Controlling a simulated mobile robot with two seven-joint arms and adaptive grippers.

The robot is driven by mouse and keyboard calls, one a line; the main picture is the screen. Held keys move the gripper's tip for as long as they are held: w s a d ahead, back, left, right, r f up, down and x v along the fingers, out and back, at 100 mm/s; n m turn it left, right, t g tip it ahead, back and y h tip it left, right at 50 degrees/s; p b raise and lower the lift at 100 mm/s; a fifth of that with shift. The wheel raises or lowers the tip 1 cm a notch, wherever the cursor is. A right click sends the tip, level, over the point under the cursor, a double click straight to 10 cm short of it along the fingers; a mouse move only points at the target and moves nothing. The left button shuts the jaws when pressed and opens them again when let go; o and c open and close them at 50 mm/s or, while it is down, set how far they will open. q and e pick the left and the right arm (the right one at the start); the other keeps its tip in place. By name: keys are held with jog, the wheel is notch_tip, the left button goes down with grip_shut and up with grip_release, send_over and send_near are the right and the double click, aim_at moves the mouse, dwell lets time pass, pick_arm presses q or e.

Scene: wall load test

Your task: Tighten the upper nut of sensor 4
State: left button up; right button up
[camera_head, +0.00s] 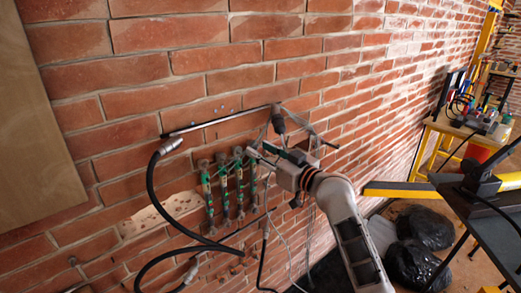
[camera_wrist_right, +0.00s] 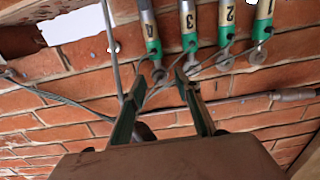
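Sensor 4 (camera_wrist_right: 148,28) is a grey rod with a green band, marked "4", on the brick wall at the left of the row in the right wrist view. Its upper nut (camera_wrist_right: 158,75), at the rod's end, shows between my right gripper's fingertips (camera_wrist_right: 160,77). The fingers are apart; I cannot tell whether they touch the nut. In the head view my right gripper (camera_head: 265,155) is at the upper right end of the sensor row, partly hiding sensor 4 (camera_head: 253,180). My left gripper is not in view.
Sensors 3 (camera_wrist_right: 188,22), 2 (camera_wrist_right: 225,18) and 1 (camera_wrist_right: 263,20) stand close beside sensor 4. Thin cables cross near the fingers. A metal bar (camera_head: 215,121) runs along the wall above the row. Black hoses (camera_head: 150,195) hang at left.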

jog(key=shift+w+a, duration=0.2)
jog(key=shift+w, duration=0.1)
grip_shut()
jog(key=shift+m, duration=3.3)
grip_release()
